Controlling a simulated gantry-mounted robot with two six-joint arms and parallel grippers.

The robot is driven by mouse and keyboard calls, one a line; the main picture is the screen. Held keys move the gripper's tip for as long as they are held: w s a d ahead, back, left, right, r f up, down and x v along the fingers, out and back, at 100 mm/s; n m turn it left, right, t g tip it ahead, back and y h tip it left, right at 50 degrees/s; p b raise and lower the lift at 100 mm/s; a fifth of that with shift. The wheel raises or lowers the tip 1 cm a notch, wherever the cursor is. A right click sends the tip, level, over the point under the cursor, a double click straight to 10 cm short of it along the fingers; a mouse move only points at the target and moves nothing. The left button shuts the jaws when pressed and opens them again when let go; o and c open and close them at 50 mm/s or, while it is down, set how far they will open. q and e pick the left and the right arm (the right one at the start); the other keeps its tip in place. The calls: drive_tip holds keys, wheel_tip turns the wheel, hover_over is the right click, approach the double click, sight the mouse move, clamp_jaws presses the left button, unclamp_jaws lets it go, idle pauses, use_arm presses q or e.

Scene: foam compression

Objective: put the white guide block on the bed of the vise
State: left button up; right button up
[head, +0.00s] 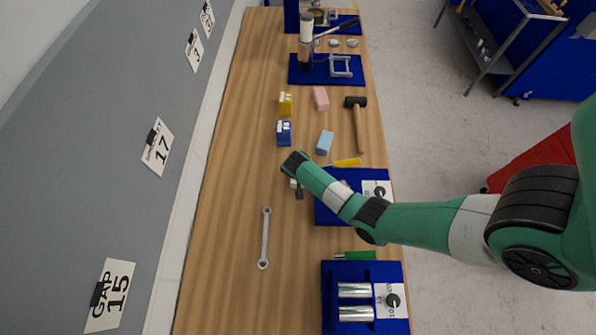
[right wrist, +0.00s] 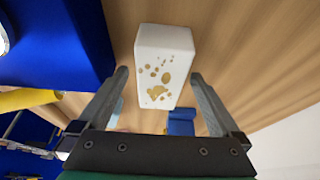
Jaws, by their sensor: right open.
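The white guide block (right wrist: 165,45), with brown spots on one face, stands in the right wrist view between and beyond the fingertips of my right gripper (right wrist: 159,78). The gripper is open, with a visible gap on each side of the block. In the head view, my right gripper (head: 297,190) is over the wooden table, and the arm mostly hides the block. A blue fixture (head: 323,213) lies just right of the gripper, partly covered by my arm. I cannot tell for sure which fixture is the vise. My left gripper is not in view.
A wrench (head: 265,238) lies below the gripper in the head view. A light blue block (head: 325,143), a pink block (head: 321,98), small blue (head: 284,138) and yellow (head: 286,109) pieces, and a hammer (head: 358,125) lie farther up. The table's left strip is clear.

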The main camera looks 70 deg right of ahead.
drive_tip(key=c, duration=1.6)
